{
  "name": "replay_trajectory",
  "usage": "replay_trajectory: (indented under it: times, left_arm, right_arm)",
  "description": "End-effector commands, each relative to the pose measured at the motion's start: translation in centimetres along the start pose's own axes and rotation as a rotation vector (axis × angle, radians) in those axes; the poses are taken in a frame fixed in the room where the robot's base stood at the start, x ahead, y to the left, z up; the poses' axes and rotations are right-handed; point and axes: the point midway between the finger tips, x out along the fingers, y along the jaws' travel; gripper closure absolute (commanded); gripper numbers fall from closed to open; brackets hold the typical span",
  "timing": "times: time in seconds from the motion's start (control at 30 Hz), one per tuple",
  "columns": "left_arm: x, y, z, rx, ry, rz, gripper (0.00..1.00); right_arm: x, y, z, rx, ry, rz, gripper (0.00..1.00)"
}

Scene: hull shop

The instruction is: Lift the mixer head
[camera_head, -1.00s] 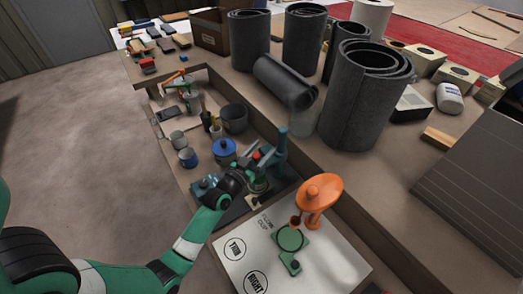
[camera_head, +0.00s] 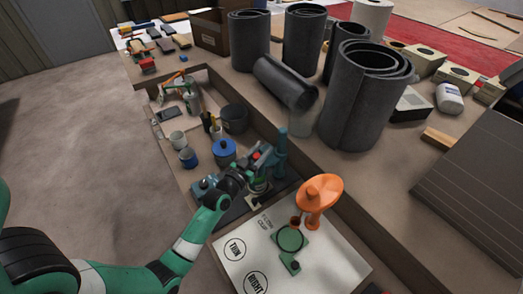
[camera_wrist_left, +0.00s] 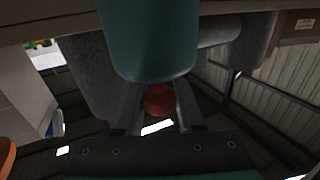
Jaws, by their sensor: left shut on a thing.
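The teal mixer (camera_head: 281,150) stands in the lower recess of the bench, its upright column at the back. Its head is partly hidden by my left gripper (camera_head: 250,165), which reaches in from the left. A red knob (camera_head: 257,154) shows at the gripper's fingers. In the left wrist view, the red knob (camera_wrist_left: 158,100) sits between the two fingers, and a rounded teal part of the mixer (camera_wrist_left: 148,45) fills the top middle. My left gripper is shut on the knob. I cannot tell the head's exact tilt. My right gripper is not in view.
Right in front of the mixer, a white board (camera_head: 330,262) carries an orange funnel-like piece (camera_head: 320,190) and a green ring stand. Grey rolls (camera_head: 360,95) stand on the raised bench.

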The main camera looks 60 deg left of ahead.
Motion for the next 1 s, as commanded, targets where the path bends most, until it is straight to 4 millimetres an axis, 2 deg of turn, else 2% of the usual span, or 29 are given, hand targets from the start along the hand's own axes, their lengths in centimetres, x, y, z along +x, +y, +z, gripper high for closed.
replay_trajectory:
  times: [0.73, 0.87, 1.0]
  left_arm:
    - [0.0, 0.0, -0.2, 0.0, 0.001, 0.0, 1.0]
    - [0.0, 0.0, -1.7, 0.0, 0.001, 0.0, 1.0]
    - [0.0, 0.0, -5.0, 0.001, 0.002, 0.0, 1.0]
  right_arm:
    - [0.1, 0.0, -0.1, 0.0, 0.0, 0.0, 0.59]
    - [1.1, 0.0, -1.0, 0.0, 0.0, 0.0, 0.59]
    - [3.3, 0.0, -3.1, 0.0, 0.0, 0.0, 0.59]
